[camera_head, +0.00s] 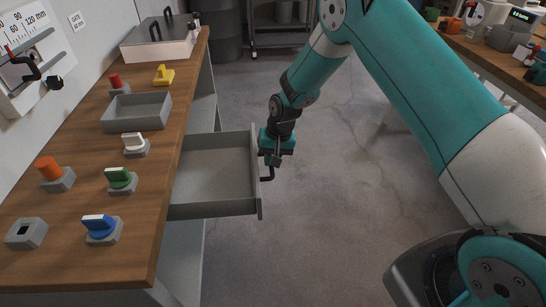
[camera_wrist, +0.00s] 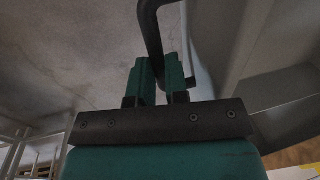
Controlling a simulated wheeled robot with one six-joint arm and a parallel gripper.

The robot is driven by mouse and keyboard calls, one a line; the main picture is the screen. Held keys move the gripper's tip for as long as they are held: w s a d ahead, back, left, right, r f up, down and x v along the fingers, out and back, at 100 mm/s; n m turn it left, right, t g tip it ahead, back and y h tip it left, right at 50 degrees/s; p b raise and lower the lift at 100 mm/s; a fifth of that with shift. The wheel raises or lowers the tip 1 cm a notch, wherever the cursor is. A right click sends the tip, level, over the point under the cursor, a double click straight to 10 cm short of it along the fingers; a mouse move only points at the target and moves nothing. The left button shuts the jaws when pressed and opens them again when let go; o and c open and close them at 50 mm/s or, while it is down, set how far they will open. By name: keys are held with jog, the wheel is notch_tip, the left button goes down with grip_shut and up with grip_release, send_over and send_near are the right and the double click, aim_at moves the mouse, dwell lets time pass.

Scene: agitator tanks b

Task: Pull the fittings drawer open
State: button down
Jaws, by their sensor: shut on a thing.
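The fittings drawer (camera_head: 214,168) is a grey drawer under the wooden bench top. It stands pulled out well to the right of the bench, and its inside looks empty. Its black bar handle (camera_head: 268,177) is on the outer face of the drawer front (camera_head: 257,172). My gripper (camera_head: 273,160) is at the handle, outside the drawer front. In the wrist view the two green fingers of my gripper (camera_wrist: 160,80) are shut around the black handle (camera_wrist: 151,35). The fingers hide part of the handle. The drawer front fills the right of the wrist view.
The bench top (camera_head: 70,225) carries several coloured knobs on grey blocks, a grey tray (camera_head: 137,112) and a lidded box (camera_head: 160,38). Clear concrete floor (camera_head: 310,230) lies right of the drawer. A second bench (camera_head: 500,65) stands at the far right.

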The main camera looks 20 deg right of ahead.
jog(key=c, duration=1.1)
grip_release()
jog(key=d+r, duration=0.1)
jog(key=r, duration=0.4)
jog(key=d+r, duration=0.1)
jog(key=r, duration=0.5)
jog(key=d+r, duration=0.1)
jog(key=r, duration=0.5)
jog(key=shift+s+d, duration=0.15)
jog(key=shift+s, duration=0.2)
jog(key=shift+r, duration=0.1)
jog(key=s+a+r+n+y+p, duration=0.1)
jog(key=s+a+r+n+p, duration=0.3)
jog(key=s+r, duration=1.05)
jog(key=s+r+n, duration=0.1)
jog(key=s, duration=0.4)
jog(key=s+a+r+n+p, duration=0.1)
jog(key=s+n, duration=0.1)
jog(key=s, duration=0.4)
jog(key=s+a+r+n+y, duration=0.1)
jog(key=s+r+n, duration=0.1)
jog(key=s, duration=0.4)
jog(key=shift+a, duration=0.25)
